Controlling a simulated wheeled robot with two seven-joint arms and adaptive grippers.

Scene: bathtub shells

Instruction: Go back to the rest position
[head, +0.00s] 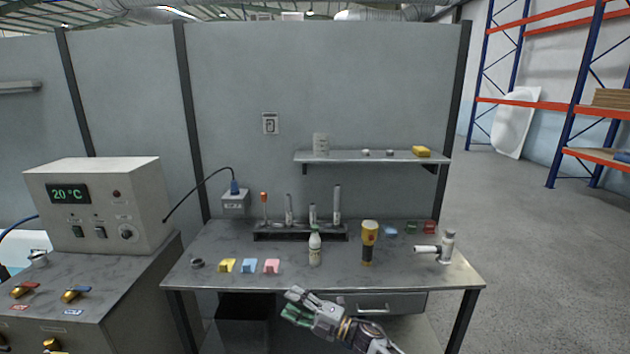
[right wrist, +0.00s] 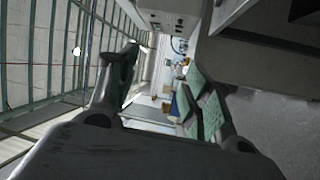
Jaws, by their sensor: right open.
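My right gripper (head: 291,304) is in front of the table's front edge, low in the head view, with its arm coming in from the lower right. It is open and empty. In the right wrist view its two fingers (right wrist: 160,95) stand apart with nothing between them. My left gripper does not show in either view.
A grey table (head: 335,278) bears a white bottle (head: 315,250), a yellow-black tool (head: 369,240), coloured blocks (head: 249,266) and a tool rack (head: 300,234). A shelf (head: 375,157) hangs above. A control box (head: 97,205) stands left. Open floor (head: 530,250) lies right.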

